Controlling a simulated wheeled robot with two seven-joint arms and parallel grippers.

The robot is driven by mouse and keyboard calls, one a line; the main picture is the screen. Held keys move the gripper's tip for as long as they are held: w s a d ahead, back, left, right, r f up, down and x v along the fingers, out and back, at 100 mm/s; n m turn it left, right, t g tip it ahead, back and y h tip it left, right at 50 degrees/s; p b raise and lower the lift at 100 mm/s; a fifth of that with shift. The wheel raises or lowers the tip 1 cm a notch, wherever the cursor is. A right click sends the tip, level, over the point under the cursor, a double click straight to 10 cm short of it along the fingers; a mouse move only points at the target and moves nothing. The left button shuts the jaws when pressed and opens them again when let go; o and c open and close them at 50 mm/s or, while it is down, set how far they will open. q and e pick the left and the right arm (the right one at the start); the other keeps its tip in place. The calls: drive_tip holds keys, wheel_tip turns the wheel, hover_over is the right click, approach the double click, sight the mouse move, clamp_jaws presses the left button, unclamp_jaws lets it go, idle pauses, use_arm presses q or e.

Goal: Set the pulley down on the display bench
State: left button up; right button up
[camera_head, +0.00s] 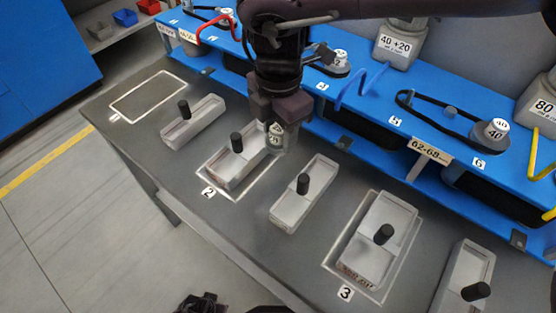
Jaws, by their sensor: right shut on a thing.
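My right gripper (283,108) is shut on a small light grey pulley (276,134) with a number label. It holds the pulley at the right end of the grey tray (219,175) in outlined place 2. The gripper hides part of both, and I cannot tell if they touch. The grey bench (215,222) has numbered outlined places. Behind it a blue bench (372,103) carries pulleys and black belts. I cannot tell which is the display bench. A dark part at the bottom edge may be my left gripper (200,303); its jaws cannot be made out.
Several grey trays with black posts stand along the grey bench, one in outlined place 3 (330,266). The outlined place at the far left (146,96) is empty. Open floor lies at left.

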wheel_tip(320, 180, down, 5)
drive_tip(key=shift+r, duration=0.2)
drive_tip(key=shift+f, duration=2)
